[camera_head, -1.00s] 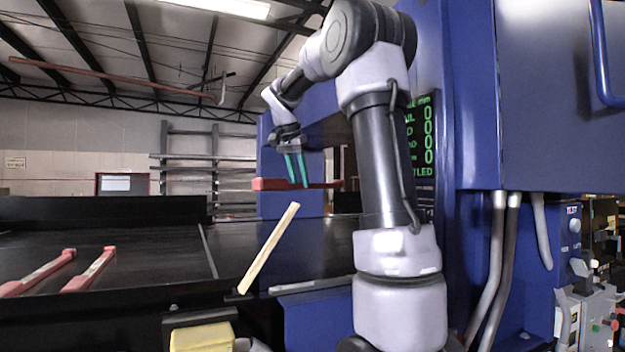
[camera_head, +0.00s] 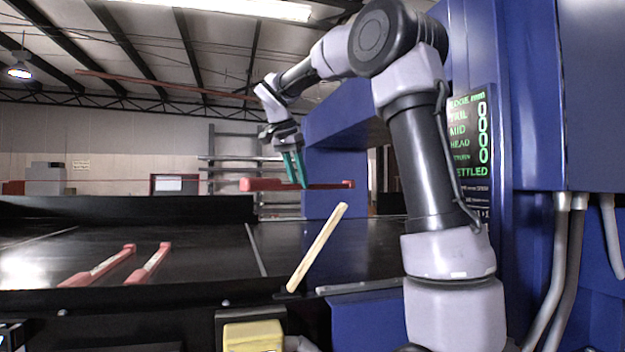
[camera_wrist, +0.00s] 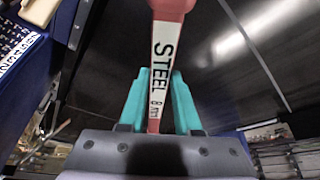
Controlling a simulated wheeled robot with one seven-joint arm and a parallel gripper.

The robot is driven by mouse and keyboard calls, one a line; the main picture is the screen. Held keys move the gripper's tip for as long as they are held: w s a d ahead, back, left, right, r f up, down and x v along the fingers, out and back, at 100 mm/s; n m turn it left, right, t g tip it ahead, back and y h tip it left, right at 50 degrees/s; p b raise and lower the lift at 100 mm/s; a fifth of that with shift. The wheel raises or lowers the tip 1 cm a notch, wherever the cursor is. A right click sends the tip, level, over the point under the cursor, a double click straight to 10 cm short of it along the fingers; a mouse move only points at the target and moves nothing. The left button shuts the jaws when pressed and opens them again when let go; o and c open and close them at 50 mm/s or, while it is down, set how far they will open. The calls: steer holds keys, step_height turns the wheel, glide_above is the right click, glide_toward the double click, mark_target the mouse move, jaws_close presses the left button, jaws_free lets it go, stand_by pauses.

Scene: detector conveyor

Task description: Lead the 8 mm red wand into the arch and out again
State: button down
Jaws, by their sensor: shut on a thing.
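My gripper (camera_head: 293,168), with teal fingers, is shut on a red wand (camera_head: 256,185) and holds it level above the dark conveyor belt. The wand's thick red head points left and its other end reaches right, in front of the blue arch (camera_head: 331,140). In the wrist view the wand (camera_wrist: 166,45) runs up between the teal fingers (camera_wrist: 160,100), its white label reading "STEEL 8 mm". The arch's opening is partly hidden by my arm.
Two more red wands, a left one (camera_head: 98,266) and a right one (camera_head: 148,264), lie on the belt (camera_head: 205,250). A pale yellow stick (camera_head: 318,247) leans up at the belt's near edge, above a yellow block (camera_head: 252,336). A green-lettered display (camera_head: 468,140) is on the blue housing.

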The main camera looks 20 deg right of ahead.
steer(key=a, duration=1.1)
steer(key=shift+w+a, duration=0.25)
steer(key=shift+w, duration=0.1)
